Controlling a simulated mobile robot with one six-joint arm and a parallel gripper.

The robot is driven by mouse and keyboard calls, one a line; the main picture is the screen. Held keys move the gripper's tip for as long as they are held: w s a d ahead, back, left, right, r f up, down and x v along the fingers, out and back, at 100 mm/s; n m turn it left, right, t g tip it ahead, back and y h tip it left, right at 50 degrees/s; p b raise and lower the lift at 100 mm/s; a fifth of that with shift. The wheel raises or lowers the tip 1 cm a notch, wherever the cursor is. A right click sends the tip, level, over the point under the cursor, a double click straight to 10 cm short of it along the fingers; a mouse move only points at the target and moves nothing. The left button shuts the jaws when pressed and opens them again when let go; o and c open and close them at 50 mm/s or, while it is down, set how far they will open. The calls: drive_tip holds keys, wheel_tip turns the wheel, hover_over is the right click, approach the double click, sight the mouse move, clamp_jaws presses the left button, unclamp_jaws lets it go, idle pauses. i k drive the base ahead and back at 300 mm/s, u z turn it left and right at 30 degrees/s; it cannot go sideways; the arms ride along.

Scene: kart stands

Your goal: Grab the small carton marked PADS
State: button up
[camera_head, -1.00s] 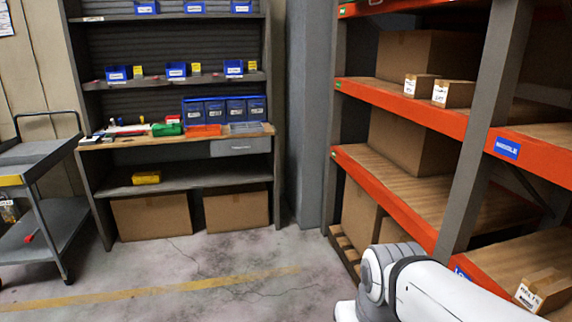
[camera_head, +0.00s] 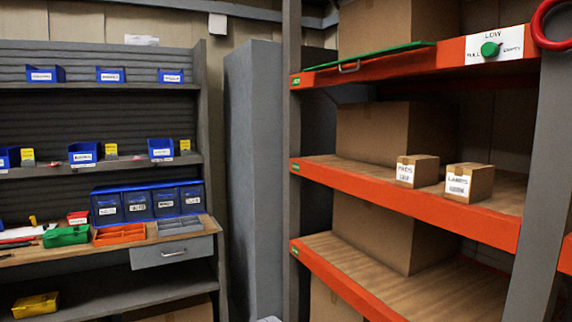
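A small brown carton (camera_head: 426,170) stands upright on the middle orange-edged shelf (camera_head: 400,188) of the rack at the right. Its white front label seems to read PADS, though the print is blurred. A second small carton (camera_head: 480,182) stands just right of it, with a narrow gap between them. Its label looks like a different word, perhaps LABELS.
A large brown box (camera_head: 375,132) stands behind the small cartons. An upper shelf with a green tray edge (camera_head: 370,57) and a LOW sign (camera_head: 494,48) is above them. A grey rack post (camera_head: 541,160) stands right of them. A workbench with blue bins (camera_head: 150,202) is at the left.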

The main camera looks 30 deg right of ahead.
sight(421, 170)
drive_tip(key=z, duration=0.55)
drive_tip(key=i, duration=1.3)
drive_tip(key=z, duration=1.05)
drive_tip(key=i, duration=0.4)
drive_tip(key=z, duration=0.25)
drive_tip(key=k, duration=0.7)
drive_tip(key=z, duration=0.25)
drive_tip(key=i, duration=0.75)
drive_tip(key=u, duration=0.15)
